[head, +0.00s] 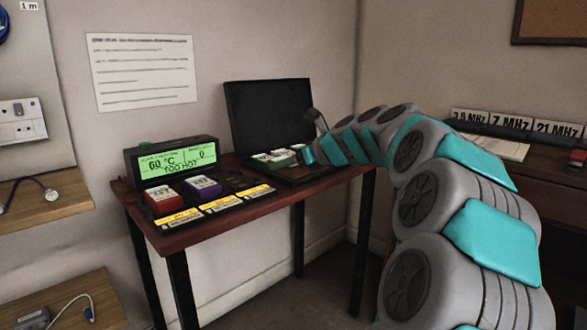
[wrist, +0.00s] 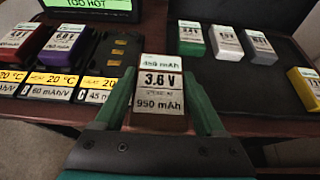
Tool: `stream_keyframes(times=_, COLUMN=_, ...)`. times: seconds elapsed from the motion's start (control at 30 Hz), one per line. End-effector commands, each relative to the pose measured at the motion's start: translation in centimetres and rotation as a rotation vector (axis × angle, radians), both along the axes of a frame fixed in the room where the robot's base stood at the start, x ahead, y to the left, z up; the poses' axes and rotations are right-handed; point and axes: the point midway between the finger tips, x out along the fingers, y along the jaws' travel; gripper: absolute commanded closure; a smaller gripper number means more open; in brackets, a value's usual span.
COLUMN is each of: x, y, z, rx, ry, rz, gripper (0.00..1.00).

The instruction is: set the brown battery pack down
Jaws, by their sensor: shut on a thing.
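The brown battery pack (wrist: 160,90) is upright between the fingers of my gripper (wrist: 163,108) in the wrist view. Its white label reads 3.6 V and 950 mAh. My gripper is shut on it, in front of the open dark case (wrist: 225,84). In the head view my gripper (head: 309,156) is at the case (head: 268,115), and I cannot make out the brown pack there. The charger (head: 172,160) shows 60 °C, 0 and TOO HOT. Its third bay (wrist: 118,55) is empty, with bare contacts.
A red pack (head: 163,198) and a purple pack (head: 203,187) sit in the other bays. Yellow-marked labels (head: 222,204) line the table's front. Green (wrist: 190,40), white (wrist: 226,43) and grey (wrist: 258,46) packs stand in the case. A yellow pack (wrist: 306,85) is at the right.

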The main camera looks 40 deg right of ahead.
Motion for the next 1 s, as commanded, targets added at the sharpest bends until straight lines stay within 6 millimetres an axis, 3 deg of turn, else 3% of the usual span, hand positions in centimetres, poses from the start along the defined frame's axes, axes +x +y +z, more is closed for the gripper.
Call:
stream_keyframes(times=0.43, x=5.4, y=-4.9, z=-0.9, rx=0.0, ry=0.003, rz=-0.001, gripper=0.89)
stream_keyframes(times=0.8, x=6.7, y=-6.1, z=-0.9, rx=-0.001, ry=-0.001, rz=-0.003, gripper=0.89)
stream_keyframes(times=1.0, x=6.7, y=-5.9, z=-3.6, rx=0.003, ry=0.002, rz=0.0, gripper=0.89)
